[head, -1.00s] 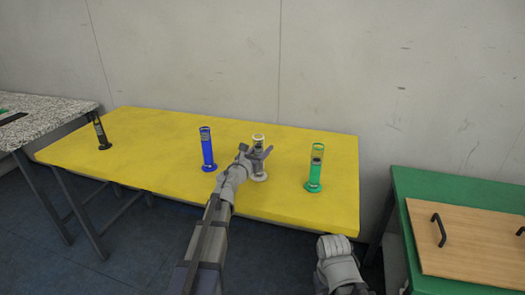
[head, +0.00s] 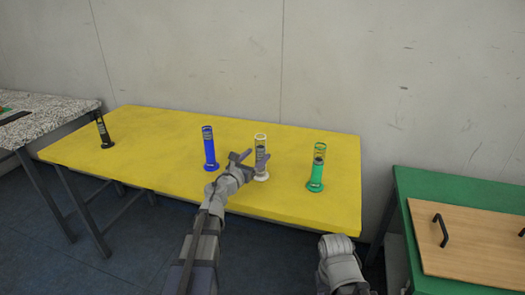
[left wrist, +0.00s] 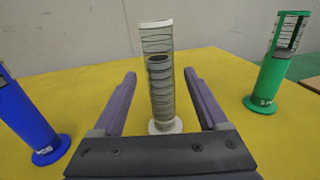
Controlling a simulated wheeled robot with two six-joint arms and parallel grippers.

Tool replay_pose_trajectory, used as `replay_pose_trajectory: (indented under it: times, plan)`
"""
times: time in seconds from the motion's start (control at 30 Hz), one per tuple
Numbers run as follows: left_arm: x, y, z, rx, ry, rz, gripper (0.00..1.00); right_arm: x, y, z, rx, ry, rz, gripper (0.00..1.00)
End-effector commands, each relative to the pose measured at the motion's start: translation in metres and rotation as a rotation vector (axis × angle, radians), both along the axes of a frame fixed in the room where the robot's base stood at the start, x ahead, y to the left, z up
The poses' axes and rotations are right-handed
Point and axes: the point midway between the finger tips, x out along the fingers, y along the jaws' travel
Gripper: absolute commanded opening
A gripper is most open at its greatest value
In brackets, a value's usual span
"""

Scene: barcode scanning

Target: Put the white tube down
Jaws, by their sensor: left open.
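The white tube (head: 261,150) stands upright on its round base on the yellow table (head: 290,203). It also shows upright in the left wrist view (left wrist: 158,75), centred beyond the fingers. My left gripper (head: 249,157) is open, its two fingers pointing toward the tube from the near side. In the left wrist view the left gripper (left wrist: 158,88) shows a clear gap between each finger and the tube. My right gripper (head: 340,250) hangs in front of the table's near edge, and its fingers cannot be made out.
A blue tube (head: 209,148) stands left of the white one, and a green tube (head: 317,168) stands right of it. A black tube (head: 104,131) is at the table's far left. A green table (head: 401,186) with a wooden board (head: 470,240) is at the right.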

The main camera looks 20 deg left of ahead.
Motion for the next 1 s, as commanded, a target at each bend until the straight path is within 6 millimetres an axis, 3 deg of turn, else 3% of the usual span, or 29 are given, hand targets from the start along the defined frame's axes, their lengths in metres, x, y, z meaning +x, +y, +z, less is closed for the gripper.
replay_pose_trajectory:
  times: [0.03,0.1,0.3,1.0]
  plan:
    - [-0.015,0.002,0.0,0.0,0.0,0.001,0.76,0.0,0.0,0.0,0.0,0.0,0.0,0.5]
    - [-0.027,0.005,0.0,0.0,0.0,0.002,0.76,0.0,0.0,0.0,0.0,0.0,0.0,0.5]
    - [-0.049,0.011,0.0,0.0,0.0,0.001,0.76,0.0,0.0,0.0,0.0,0.0,0.0,0.5]
    - [-0.055,0.013,0.0,0.0,0.0,-0.001,0.76,0.0,0.0,0.0,0.0,0.0,0.0,0.5]
